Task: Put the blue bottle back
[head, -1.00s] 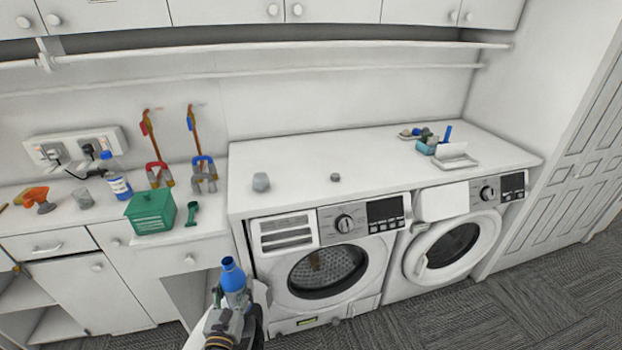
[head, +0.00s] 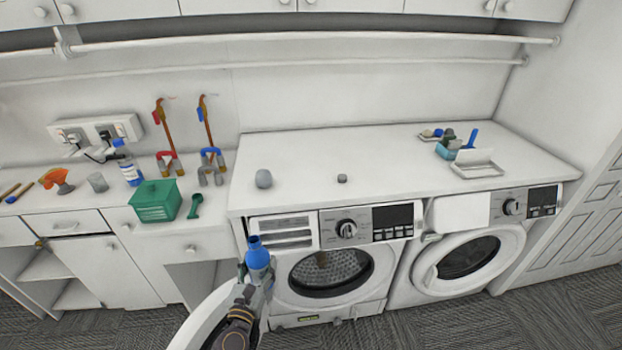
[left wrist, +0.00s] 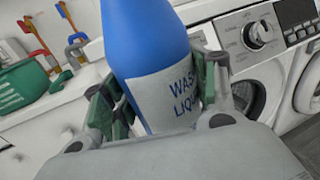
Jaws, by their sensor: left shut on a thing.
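The blue bottle (head: 258,258) is upright in my left gripper (head: 258,280), in front of the left machine and below the worktop edge. In the left wrist view the bottle (left wrist: 150,45) is large, slightly tilted, with a white label reading "WASH LIQU…". The fingers of the left gripper (left wrist: 160,112) are closed around its labelled part. Its base is hidden by the gripper. My right gripper is not in view.
The white worktop (head: 300,190) is mostly clear, with a grey cup (head: 264,179) and a small grey knob-like object (head: 342,178).

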